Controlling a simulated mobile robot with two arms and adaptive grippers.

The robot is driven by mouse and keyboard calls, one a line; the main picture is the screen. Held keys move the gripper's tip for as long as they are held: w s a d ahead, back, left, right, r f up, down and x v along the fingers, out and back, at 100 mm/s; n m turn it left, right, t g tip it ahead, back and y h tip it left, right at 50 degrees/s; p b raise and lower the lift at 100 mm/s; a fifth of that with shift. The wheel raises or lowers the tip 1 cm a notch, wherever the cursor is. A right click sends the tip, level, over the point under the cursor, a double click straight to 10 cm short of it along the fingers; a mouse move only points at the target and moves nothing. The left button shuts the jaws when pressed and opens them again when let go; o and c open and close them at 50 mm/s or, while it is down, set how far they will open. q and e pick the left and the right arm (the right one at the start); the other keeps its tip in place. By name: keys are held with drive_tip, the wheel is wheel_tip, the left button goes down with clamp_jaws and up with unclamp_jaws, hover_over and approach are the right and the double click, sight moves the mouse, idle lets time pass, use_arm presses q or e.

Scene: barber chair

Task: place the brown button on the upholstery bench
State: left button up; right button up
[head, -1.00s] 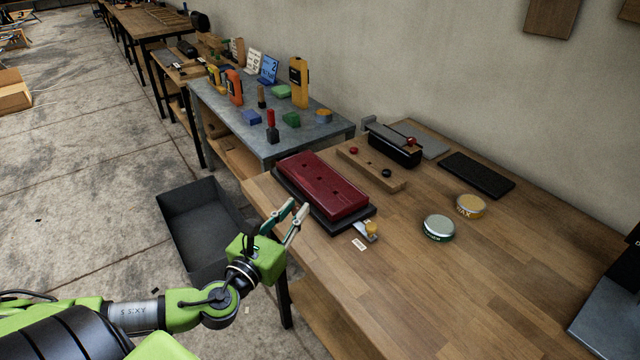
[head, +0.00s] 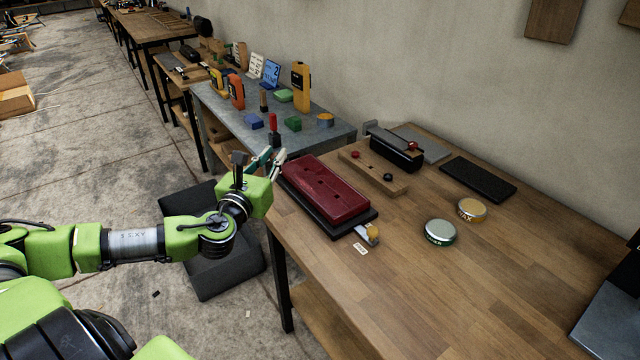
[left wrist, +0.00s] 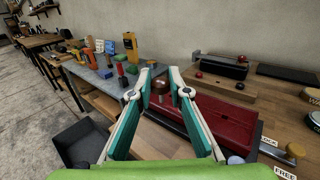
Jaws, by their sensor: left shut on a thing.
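My left gripper (head: 271,160) is at the far left corner of the wooden bench (head: 480,290), beside the end of the red pad (head: 328,188). In the left wrist view its fingers (left wrist: 160,92) are shut on a small reddish-brown domed button (left wrist: 161,86). The button is held up in the air; in the head view it is too small to make out. The red pad, with small dark spots on top, lies on a black base on the bench. My right gripper is out of view.
A wooden strip (head: 372,173) holds a red button (head: 355,154) and a black button (head: 388,177). Two round tins, green (head: 440,232) and yellow (head: 471,210), stand farther right. A grey tool table (head: 330,130) adjoins. A dark bin (head: 225,275) stands on the floor. The bench front is clear.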

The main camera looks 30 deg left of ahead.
use_arm(q)
drive_tip(key=w+d+f+p, duration=0.1)
drive_tip(key=w+d+f, duration=0.2)
drive_tip(key=w, duration=0.5)
hover_over(319, 185)
drive_tip(key=s, duration=0.1)
drive_tip(key=f, duration=0.4)
drive_tip(key=shift+s+a+f+b, duration=0.2)
drive_tip(key=shift+f+b, duration=0.1)
drive_tip(key=shift+w+d+f, duration=0.1)
drive_tip(key=shift+w+f, duration=0.2)
drive_tip(key=shift+f, duration=0.2)
drive_tip(key=f, duration=0.3)
drive_tip(key=shift+w+d, duration=0.2)
drive_tip(key=shift+w, duration=0.2)
drive_tip(key=shift+f, duration=0.25)
drive_tip(key=shift+f, duration=0.2)
drive_tip(key=o, duration=0.8)
